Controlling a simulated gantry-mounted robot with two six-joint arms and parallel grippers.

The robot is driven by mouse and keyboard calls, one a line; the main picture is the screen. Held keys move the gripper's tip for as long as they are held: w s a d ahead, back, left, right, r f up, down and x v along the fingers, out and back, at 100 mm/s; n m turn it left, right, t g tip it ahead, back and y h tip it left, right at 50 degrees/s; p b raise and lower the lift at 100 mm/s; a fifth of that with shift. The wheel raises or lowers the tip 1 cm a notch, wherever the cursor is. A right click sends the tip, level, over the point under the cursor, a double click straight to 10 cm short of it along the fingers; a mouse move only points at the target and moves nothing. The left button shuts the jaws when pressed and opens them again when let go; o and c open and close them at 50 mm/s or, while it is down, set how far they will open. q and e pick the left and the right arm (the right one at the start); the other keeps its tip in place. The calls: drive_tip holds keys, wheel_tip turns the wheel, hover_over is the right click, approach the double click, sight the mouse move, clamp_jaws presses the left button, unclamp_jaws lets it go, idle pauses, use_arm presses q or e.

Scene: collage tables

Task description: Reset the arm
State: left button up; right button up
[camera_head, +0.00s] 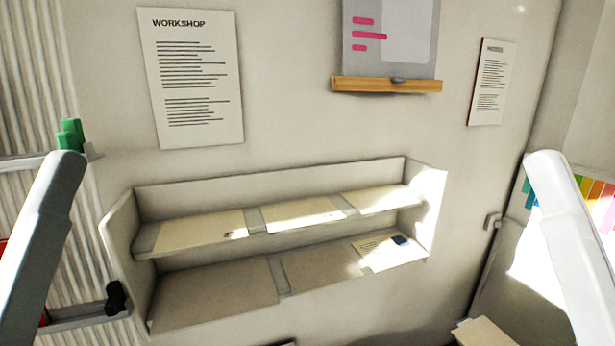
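My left arm (45,235) rises at the left edge of the head view as a pale grey link. My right arm (570,235) rises at the right edge in the same way. Neither gripper shows in the view, so whether they are open or shut is hidden. Both arm links stand apart, with the wall shelf between and beyond them.
A two-level white wall shelf (118,232) holds flat beige panels and, at lower right, a paper (375,252) with a dark blue item (401,240). Posters (195,80) hang above. A side shelf (85,318) holds a black object (116,297). Space between my arms looks clear.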

wheel_tip(320, 180, up, 25)
drive_tip(key=p, duration=2.1)
wheel_tip(320, 180, down, 61)
drive_tip(key=b, duration=6.1)
drive_tip(key=shift+f, duration=0.15)
